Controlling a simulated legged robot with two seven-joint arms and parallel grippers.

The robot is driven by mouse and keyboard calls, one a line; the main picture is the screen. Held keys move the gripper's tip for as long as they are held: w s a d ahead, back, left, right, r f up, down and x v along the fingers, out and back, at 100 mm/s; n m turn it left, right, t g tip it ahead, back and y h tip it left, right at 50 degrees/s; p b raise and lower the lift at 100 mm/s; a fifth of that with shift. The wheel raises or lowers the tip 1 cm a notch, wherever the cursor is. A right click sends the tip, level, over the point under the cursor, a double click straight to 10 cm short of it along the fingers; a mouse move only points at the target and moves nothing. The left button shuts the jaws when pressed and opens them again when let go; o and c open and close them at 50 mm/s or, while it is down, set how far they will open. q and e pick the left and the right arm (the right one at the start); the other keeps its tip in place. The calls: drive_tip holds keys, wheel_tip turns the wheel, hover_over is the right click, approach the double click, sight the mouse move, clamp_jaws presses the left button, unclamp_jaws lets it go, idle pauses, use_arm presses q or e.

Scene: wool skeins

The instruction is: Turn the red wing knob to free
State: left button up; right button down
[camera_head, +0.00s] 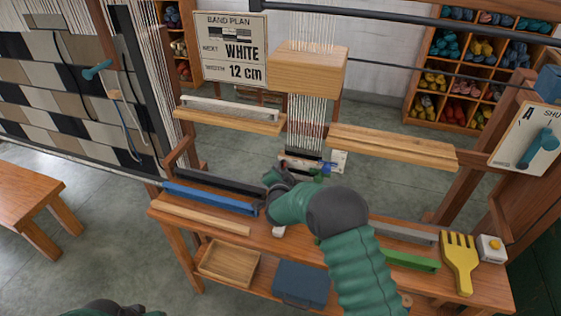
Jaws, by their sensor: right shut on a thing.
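A small white plate (339,160) stands behind the bench, below the hanging white warp threads. My left gripper does not show; only a dark green part of mine appears at the bottom left.
The wooden bench (190,235) carries a blue bar (210,198), a yellow comb (459,262), a green bar (411,261) and a white block (491,249). A wooden block (307,68) hangs above the warp. A sign (230,50) and a teal-knob panel (530,140) flank it.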

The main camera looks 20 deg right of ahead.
drive_tip(key=n+g+h+p, duration=0.1)
drive_tip(key=n+p, duration=0.1)
drive_tip(key=p, duration=0.1)
drive_tip(key=n+g+h+p, duration=0.1)
drive_tip(key=n+p, duration=0.1)
drive_tip(key=p, duration=0.1)
drive_tip(key=n+h+p, duration=0.1)
drive_tip(key=p, duration=0.2)
drive_tip(key=shift+w+r+n+g, duration=0.2)
drive_tip(key=shift+r+n+g, duration=0.05)
drive_tip(key=shift+n+g, duration=0.15)
drive_tip(key=c, duration=1.5)
unclamp_jaws()
drive_tip(key=shift+c, duration=0.2)
drive_tip(key=shift+f, duration=0.1)
drive_tip(key=p+v, duration=0.2)
drive_tip(key=v, duration=1.4)
drive_tip(key=shift+s+a, duration=0.25)
drive_tip(key=shift+a, duration=0.1)
